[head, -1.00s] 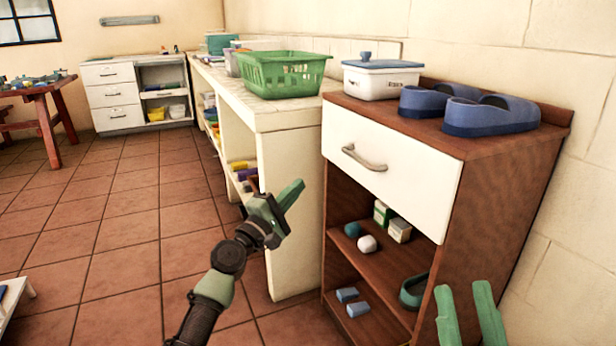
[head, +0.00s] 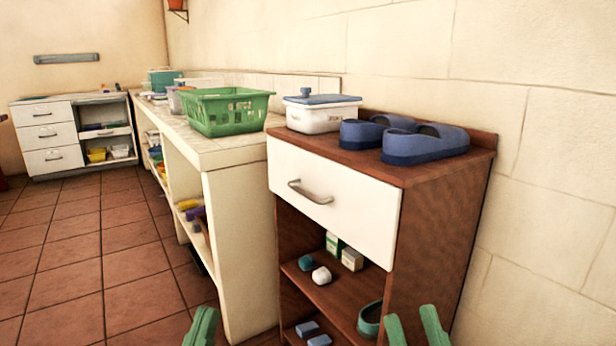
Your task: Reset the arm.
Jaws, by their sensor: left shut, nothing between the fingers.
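My left gripper (head: 203,327) shows only its green fingertips at the bottom edge of the head view, in front of the foot of the white tiled counter. Its fingers are together and hold nothing.
The cabinet has a shut white drawer (head: 335,200); blue shoes (head: 425,145) and a white lidded box (head: 318,117) stand on top. Small boxes (head: 345,252) lie on its open shelf. A green basket (head: 225,112) stands on the counter (head: 240,155). Tiled floor (head: 90,270) is clear at left.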

